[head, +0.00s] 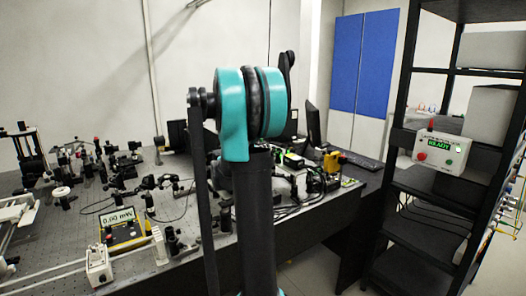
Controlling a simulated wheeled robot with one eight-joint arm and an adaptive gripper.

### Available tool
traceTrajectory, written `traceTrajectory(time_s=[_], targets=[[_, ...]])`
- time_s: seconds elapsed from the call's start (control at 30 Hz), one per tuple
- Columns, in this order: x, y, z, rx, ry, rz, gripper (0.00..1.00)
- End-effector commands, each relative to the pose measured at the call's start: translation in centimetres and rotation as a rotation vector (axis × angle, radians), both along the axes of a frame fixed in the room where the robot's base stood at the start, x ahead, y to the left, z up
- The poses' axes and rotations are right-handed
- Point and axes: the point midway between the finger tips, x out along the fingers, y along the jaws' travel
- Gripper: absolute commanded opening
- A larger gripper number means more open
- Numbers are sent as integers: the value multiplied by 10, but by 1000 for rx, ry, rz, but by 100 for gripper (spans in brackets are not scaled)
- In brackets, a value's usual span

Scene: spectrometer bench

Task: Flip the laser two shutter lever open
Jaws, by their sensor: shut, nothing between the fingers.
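My arm, with teal joints and black links, stands upright in the middle of the head view and hides part of the bench behind it. My gripper does not show in this view. I cannot make out which part is the laser two shutter lever. A small white box (98,265) with a dark spot on its face stands at the near left of the optics bench (188,262). A yellow-framed power meter (121,233) with a lit display lies behind it, to its right.
Many small black optic mounts crowd the bench's left side. More equipment, including a yellow item (333,162), stands right of my arm. A black shelf rack (410,190) at the right holds a white control box (442,149) reading READY. Floor shows between bench and rack.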

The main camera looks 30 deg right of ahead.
Motion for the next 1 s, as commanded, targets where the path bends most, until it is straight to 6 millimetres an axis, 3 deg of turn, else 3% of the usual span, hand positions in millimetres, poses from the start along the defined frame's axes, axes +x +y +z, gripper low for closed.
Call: traceTrajectory(time_s=[0.23,0.4,0.6,1.0], targets=[[19,-46,-4,0,0,-2,0],[8,-68,-5,0,0,-2,0],[3,-80,-6,0,0,0,0],[3,-81,-6,1,-1,1,0]])
